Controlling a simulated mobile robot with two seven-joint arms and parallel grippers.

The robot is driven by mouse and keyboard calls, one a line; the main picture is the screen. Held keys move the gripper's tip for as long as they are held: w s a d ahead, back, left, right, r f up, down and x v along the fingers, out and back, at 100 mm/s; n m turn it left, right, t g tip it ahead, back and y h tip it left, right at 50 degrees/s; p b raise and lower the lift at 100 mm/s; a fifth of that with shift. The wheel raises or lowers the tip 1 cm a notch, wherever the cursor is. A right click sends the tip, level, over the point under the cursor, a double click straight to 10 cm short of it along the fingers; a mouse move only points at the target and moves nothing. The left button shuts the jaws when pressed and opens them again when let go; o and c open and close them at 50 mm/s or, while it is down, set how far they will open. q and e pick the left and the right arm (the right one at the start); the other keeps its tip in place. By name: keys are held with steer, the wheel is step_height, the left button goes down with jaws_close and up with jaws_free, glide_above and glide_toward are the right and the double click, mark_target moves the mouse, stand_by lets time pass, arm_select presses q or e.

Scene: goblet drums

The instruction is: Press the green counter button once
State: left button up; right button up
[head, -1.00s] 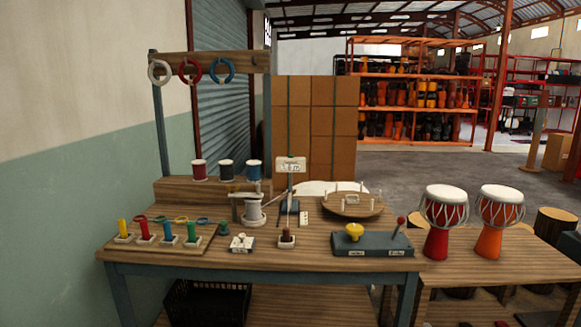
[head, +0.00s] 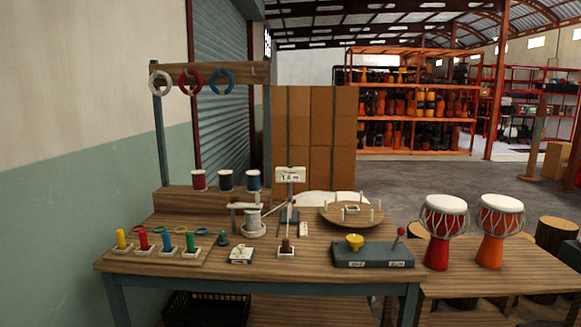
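A wooden workbench (head: 330,283) with blue-grey legs stands in front of me. A small white box (head: 241,255) with little dark knobs sits near its front edge; the color of its knobs is too small to tell. A small dark green cone-shaped piece (head: 222,239) stands just left of and behind it. A white display sign (head: 290,175) with dark figures stands on a post near the middle, with a bit of green at its top. I cannot tell which of these is the green counter button. Neither of my grippers is in view.
Colored pegs (head: 167,242) stand front left, spools (head: 226,181) on the rear step, and rings hang from a rack (head: 220,72). A grey base (head: 372,254) with a yellow knob and red-tipped lever is at right. Two drums (head: 437,255) stand on a side table.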

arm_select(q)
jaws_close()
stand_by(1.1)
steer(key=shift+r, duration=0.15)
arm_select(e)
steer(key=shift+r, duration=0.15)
arm_select(q)
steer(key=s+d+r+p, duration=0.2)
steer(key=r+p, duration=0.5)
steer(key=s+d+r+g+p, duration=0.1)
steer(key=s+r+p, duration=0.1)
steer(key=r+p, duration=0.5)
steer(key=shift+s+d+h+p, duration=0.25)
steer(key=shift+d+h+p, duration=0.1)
steer(key=shift+p, duration=0.1)
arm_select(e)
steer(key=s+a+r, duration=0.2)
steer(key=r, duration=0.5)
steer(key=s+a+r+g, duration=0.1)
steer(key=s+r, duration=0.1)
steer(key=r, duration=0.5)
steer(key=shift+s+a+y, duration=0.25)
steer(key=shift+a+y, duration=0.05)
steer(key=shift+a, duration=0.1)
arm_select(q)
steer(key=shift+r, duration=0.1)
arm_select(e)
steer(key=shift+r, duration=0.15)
